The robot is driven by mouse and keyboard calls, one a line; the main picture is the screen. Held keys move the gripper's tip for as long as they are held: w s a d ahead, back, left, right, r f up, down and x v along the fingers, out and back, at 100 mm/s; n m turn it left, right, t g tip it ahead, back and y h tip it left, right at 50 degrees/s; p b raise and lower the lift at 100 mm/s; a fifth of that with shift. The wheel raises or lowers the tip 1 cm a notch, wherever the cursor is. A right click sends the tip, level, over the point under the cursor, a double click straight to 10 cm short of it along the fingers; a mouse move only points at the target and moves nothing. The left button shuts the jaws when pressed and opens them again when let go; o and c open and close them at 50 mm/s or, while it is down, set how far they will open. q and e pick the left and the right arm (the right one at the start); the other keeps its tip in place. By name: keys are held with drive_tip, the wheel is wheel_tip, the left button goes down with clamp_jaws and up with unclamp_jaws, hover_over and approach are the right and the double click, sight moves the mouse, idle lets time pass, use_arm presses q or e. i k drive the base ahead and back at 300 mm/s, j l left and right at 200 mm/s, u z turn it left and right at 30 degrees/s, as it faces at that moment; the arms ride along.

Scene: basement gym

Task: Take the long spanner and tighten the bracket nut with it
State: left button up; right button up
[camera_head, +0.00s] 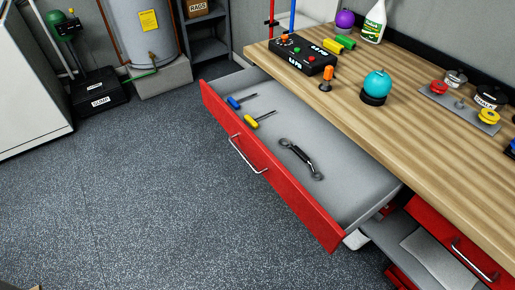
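A dark spanner (301,158) with grey ends lies in the open drawer (345,190), which has a red front and a grey floor. No second spanner shows beside it, so I cannot compare its length. I cannot make out a bracket nut in this view. Neither of my grippers is in view.
A blue-handled tool (236,102) and a yellow-handled tool (254,122) also lie in the drawer. The wooden worktop (335,100) holds a black control box (302,54), a teal ball (377,83) and several small items. A lower red drawer (462,240) is partly open.

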sight(295, 149)
drive_tip(key=k+j+z, duration=0.1)
drive_tip(key=z, duration=1.85)
drive_tip(key=u, duration=1.45)
drive_tip(key=i+l+u, duration=0.1)
drive_tip(key=l+u, duration=0.75)
